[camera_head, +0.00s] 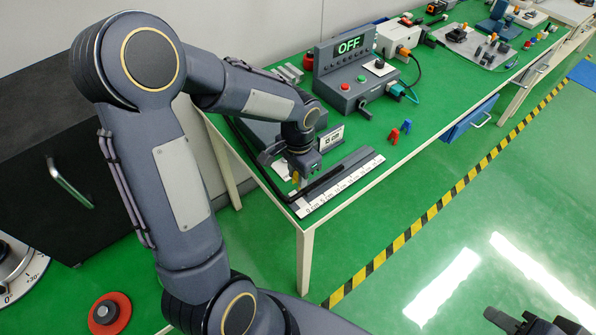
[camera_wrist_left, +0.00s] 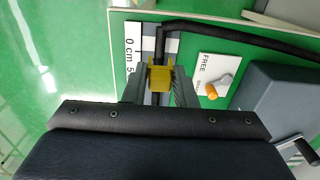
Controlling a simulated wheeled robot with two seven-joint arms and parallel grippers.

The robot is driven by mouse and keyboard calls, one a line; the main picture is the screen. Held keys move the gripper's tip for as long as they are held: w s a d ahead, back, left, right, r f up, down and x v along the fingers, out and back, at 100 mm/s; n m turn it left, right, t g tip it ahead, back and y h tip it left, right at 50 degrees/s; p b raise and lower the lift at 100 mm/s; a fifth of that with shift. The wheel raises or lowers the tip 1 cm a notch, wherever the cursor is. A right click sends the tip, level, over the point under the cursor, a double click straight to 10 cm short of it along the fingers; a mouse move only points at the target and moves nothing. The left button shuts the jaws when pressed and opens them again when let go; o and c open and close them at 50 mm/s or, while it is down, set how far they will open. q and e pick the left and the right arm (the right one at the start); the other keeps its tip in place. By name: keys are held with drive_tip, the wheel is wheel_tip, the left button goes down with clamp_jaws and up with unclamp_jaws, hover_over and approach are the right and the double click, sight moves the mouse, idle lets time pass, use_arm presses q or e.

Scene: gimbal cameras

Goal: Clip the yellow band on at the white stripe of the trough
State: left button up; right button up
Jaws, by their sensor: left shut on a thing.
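My left gripper (camera_head: 298,181) is over the near end of the trough, pointing down. It is shut on the yellow band (camera_wrist_left: 160,77), which sits between its two fingers in the left wrist view. The dark grey trough (camera_head: 345,162) runs along the ruler on the bench. A black cable (camera_wrist_left: 240,32) passes by the trough end and runs off to the right in the wrist view. A pale patch shows beside the cable beyond the band; I cannot tell if it is the white stripe. Whether the band touches the trough is hidden. My right gripper (camera_head: 537,324) is partly in view at the bottom right.
A card marked FREE (camera_wrist_left: 213,75) has an orange-tipped lever. Red and blue clips (camera_head: 399,132) and a box reading OFF (camera_head: 348,75) are further back.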

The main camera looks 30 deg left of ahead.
sight(298, 195)
use_arm(q)
drive_tip(key=shift+f, duration=0.15)
drive_tip(key=shift+f+b, duration=1.1)
drive_tip(key=shift+f, duration=0.2)
drive_tip(key=shift+f+b, duration=1.5)
drive_tip(key=shift+f, duration=0.2)
idle(0.8)
drive_tip(key=o, duration=1)
drive_tip(key=shift+o, duration=0.2)
drive_tip(key=shift+r+p, duration=0.3)
drive_tip(key=shift+r, duration=3.6)
